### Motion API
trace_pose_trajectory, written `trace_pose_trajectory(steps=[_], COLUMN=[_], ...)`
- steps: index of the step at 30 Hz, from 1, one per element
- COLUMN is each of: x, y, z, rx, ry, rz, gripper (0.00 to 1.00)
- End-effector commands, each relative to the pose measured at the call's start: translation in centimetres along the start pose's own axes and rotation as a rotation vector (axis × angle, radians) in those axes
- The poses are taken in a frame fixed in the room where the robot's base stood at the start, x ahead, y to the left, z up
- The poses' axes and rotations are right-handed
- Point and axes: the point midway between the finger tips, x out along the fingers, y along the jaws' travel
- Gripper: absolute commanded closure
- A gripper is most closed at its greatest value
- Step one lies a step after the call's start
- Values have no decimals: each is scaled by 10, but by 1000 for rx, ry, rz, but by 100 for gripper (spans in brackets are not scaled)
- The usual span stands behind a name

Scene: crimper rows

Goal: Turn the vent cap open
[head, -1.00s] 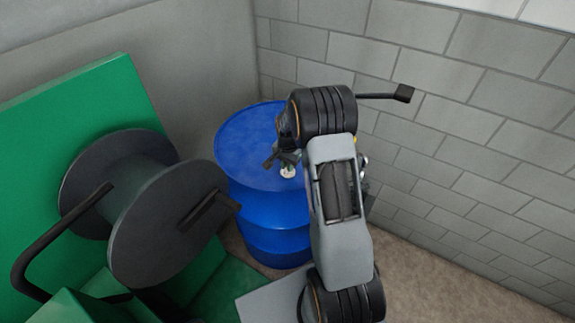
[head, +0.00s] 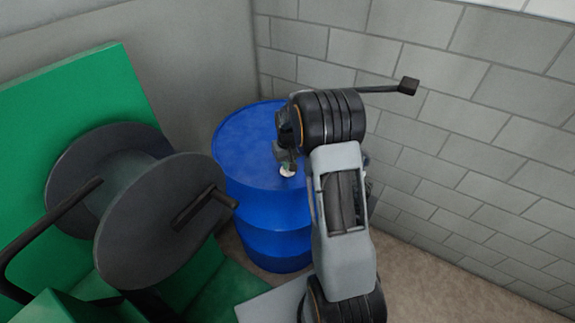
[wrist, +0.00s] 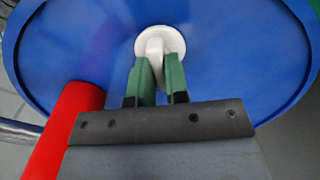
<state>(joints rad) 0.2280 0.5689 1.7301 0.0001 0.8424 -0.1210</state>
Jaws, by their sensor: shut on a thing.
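The white vent cap (wrist: 160,42) sits on the top of the blue drum (head: 245,152). In the wrist view it is a round disc with a raised white grip that runs down toward my gripper. My gripper (wrist: 160,72) has green fingers, one on each side of that grip, and is shut on it. In the head view the cap (head: 287,170) shows as a small pale spot just below my gripper (head: 285,158), partly hidden by it. The lower part of the grip is hidden between the fingers.
A dark cable reel (head: 160,220) with a handle stands left of the drum, by a green panel (head: 85,100). Grey block walls (head: 460,130) stand close behind and right. A red cylinder (wrist: 68,125) shows at the lower left of the wrist view.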

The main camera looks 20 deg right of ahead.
Motion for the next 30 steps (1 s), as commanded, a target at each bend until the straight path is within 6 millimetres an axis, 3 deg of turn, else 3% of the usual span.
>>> trace_pose_trajectory(steps=[15,30], x=[1,0], y=[0,0], z=[0,1], rx=[-456,-685], ry=[-1,-3], rz=[0,-1], gripper=[100,100])
